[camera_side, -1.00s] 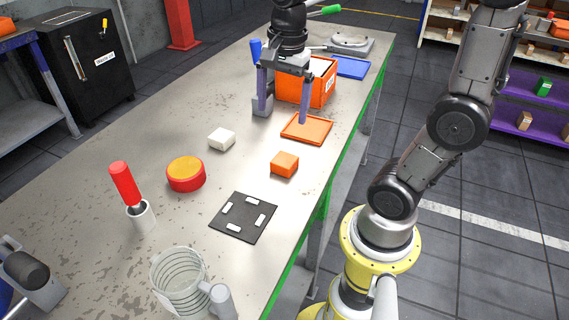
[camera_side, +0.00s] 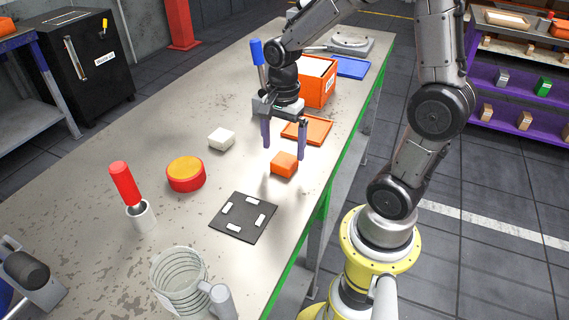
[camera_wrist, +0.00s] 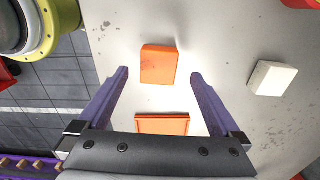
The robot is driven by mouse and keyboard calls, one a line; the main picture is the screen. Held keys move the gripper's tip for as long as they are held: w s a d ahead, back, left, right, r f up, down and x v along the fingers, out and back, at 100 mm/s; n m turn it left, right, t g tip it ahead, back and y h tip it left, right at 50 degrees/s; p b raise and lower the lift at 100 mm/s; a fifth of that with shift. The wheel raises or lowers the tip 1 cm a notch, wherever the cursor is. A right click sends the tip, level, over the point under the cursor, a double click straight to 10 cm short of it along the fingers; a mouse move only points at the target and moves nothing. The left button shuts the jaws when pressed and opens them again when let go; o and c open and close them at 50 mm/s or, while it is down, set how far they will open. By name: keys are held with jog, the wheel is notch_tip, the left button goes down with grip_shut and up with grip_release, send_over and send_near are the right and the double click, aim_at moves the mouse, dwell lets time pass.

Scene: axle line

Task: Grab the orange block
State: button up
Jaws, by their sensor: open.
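The orange block (camera_side: 284,164) lies on the grey table near its green right edge, between the orange tray and the black mat. My gripper (camera_side: 284,152) is open and empty, with its purple fingers pointing down just above and behind the block. In the wrist view the orange block (camera_wrist: 159,64) shows ahead of and between the open fingers of my gripper (camera_wrist: 159,74). I cannot tell exactly how high the fingertips are above the table.
An orange tray (camera_side: 318,132) lies behind the block, with an orange bin (camera_side: 325,88) farther back. A white block (camera_side: 221,139), a red and yellow button (camera_side: 186,174) and a black mat (camera_side: 258,232) lie nearby. A red-handled tool (camera_side: 125,184) stands in a white holder.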

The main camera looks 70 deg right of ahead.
aim_at(284, 159)
notch_tip(284, 159, down, 4)
jog(key=shift+s+d+f, duration=0.1)
jog(key=shift+c, duration=0.3)
grip_shut()
dwell(0.3)
